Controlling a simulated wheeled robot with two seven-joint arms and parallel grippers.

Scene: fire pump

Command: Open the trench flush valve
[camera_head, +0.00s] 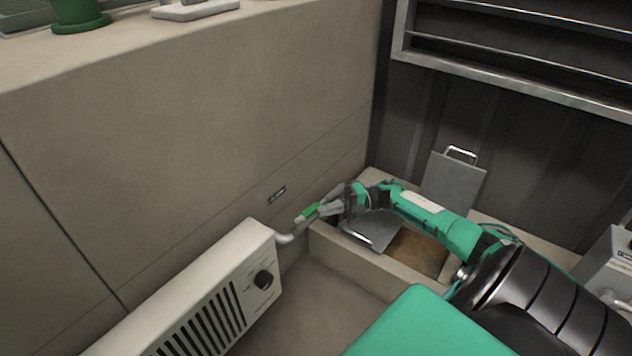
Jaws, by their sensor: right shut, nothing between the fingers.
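A lever with a green sleeve (308,212), which looks like the trench flush valve's handle, sits by the wall above the end of the heater. A small dark label plate (277,194) is on the wall up and left of it. My right gripper (324,207) is at the lever's right end, shut and empty. Whether its fingertips touch the lever is too small to tell. The gripper hides the lever's right end, and the valve body is not clearly visible. My left gripper is not in view.
Under my right arm is an open trench with a concrete rim (350,250). A grey lid with a handle (452,182) stands upright behind it.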

